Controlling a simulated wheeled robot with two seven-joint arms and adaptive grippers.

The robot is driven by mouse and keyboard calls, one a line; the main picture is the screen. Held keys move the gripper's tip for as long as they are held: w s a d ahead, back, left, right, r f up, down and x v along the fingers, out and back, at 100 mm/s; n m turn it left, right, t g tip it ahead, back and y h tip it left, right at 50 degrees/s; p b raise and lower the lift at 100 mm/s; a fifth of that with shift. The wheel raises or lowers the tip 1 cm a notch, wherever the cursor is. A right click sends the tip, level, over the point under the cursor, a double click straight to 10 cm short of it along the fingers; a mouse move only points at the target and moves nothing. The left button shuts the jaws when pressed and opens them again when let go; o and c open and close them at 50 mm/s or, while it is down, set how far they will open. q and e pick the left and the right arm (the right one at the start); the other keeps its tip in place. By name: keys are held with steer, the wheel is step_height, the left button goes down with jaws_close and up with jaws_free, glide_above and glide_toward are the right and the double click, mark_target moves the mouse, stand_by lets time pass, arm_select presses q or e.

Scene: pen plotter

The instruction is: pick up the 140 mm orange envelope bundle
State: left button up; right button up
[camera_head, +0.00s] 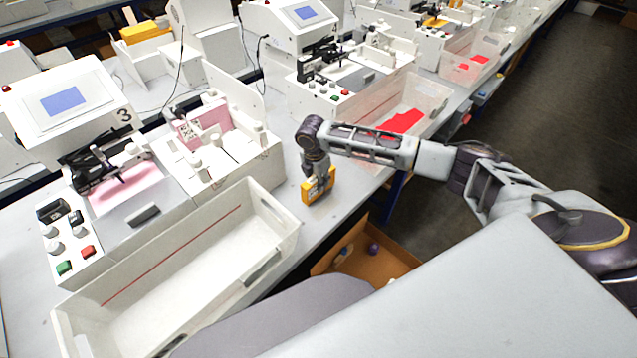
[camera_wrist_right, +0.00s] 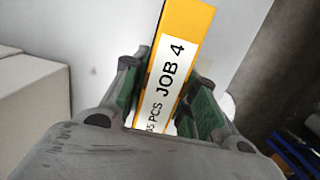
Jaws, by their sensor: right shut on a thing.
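The orange envelope bundle (camera_head: 319,189) stands upright near the aisle edge of the table, with a white label on its face. In the right wrist view the orange bundle (camera_wrist_right: 187,20) shows a white label reading "JOB 4" and, partly hidden, "5 PCS". My right gripper (camera_head: 317,174) comes from above and is shut on the bundle. In the wrist view its green-padded fingers (camera_wrist_right: 165,103) lie on both sides of the bundle. I cannot tell whether the bundle touches the table. My left gripper is not in view.
A long white tray (camera_head: 277,210) lies left of the bundle, in front of plotter machine 3 (camera_head: 62,103). A clear bin (camera_head: 432,95) with red sheets stands beyond my right arm. A cardboard box (camera_head: 385,262) sits below the table edge (camera_head: 345,205).

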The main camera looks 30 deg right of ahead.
step_height(320, 180, up, 9)
steer(key=shift+r, duration=0.1)
stand_by(0.4)
stand_by(0.5)
